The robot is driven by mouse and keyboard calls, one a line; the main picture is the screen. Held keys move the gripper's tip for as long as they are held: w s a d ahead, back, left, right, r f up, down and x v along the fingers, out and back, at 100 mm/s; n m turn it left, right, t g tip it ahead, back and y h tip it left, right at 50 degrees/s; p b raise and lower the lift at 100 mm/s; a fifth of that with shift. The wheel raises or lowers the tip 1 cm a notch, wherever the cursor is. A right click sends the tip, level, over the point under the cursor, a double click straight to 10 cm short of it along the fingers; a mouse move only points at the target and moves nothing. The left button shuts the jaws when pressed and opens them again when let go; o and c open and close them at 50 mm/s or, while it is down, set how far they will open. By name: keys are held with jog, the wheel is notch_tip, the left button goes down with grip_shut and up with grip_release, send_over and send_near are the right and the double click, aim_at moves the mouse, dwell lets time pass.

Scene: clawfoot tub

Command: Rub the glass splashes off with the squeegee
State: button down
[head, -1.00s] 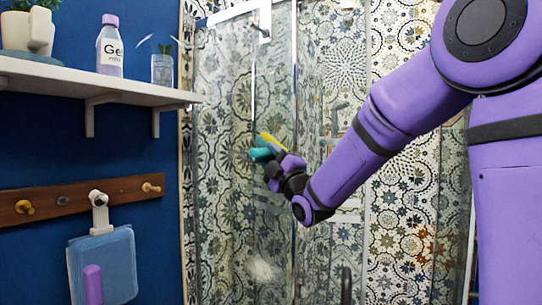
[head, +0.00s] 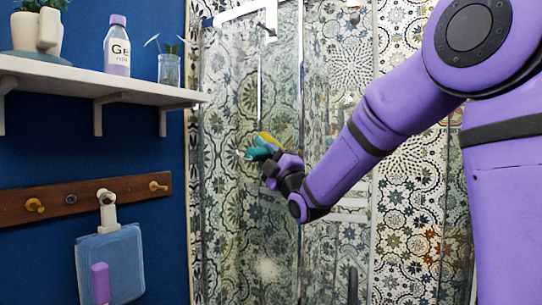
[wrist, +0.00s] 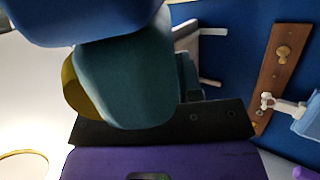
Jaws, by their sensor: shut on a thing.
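My gripper (head: 277,163) is shut on the teal and yellow squeegee (head: 258,151), in front of the glass shower panel (head: 232,215). In the wrist view the squeegee's teal body (wrist: 130,85) fills the middle, with a yellow part at its left and a dark blue part above. Its wiping edge is not clear, and I cannot tell whether it touches the glass. A whitish cloudy splash (head: 267,268) shows low on the glass, below my gripper. The patterned tiles behind make fainter marks hard to pick out.
A white shelf (head: 95,84) with a bottle (head: 117,47), a plant pot (head: 26,33) and a glass (head: 168,70) juts from the blue wall at left. Below it, a wooden peg rail (head: 60,203) holds a hanging blue item (head: 122,265).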

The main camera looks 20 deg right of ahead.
jog(key=shift+w+a, duration=0.3)
jog(key=shift+w, duration=0.2)
jog(key=shift+w+a+r, duration=0.1)
jog(key=shift+w+a, duration=0.1)
jog(key=shift+a, duration=0.45)
dwell(2.0)
jog(key=shift+w+a, duration=0.1)
jog(key=shift+w, duration=0.05)
jog(key=shift+w+a, duration=0.35)
jog(key=shift+a, duration=0.05)
jog(key=shift+w+d, duration=0.1)
jog(key=shift+d, duration=0.05)
dwell(0.6)
